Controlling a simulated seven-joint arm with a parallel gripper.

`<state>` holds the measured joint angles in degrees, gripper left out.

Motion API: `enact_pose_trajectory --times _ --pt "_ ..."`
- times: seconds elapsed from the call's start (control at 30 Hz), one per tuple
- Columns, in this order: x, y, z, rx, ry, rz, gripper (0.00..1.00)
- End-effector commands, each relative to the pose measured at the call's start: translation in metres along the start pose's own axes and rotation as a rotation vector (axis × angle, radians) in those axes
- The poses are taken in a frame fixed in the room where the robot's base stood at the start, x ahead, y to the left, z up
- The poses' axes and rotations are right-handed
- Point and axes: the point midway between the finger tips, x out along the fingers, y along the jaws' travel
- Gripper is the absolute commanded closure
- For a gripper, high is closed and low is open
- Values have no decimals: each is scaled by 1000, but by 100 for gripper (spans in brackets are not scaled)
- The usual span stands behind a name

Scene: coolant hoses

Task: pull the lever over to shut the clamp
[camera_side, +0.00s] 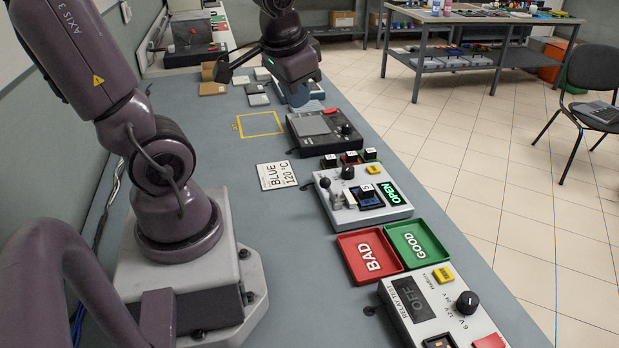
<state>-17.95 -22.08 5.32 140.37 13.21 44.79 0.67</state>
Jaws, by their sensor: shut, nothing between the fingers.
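A pale box (362,199) with a green lit "OPEN" display (381,193) stands mid-bench. At its left end is a small metal fitting with a black ball (324,183), which may be the clamp's lever; it is too small to be sure. A black knob (348,172) and a dark block (369,198) are also on the box. My gripper (301,90) is over the far part of the bench, pointing down, well beyond this box and apart from it. Its fingers are shut and empty, and the fingertips are hard to make out.
Red "BAD" (345,247) and green "GOOD" (440,250) trays sit nearer, before a relay tester (440,312). A "BLUE 120 °C" card (276,175) lies left on clear bench.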

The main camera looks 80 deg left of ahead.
Motion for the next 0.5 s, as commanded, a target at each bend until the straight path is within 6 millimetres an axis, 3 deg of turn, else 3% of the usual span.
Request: enact_pose_trajectory --times 0.1,0.3,0.5 --pt "34 -59 -11 50 -15 -147 100" --pt "83 -145 -19 303 4 -318 100" --pt "132 -189 -13 667 55 -319 100"
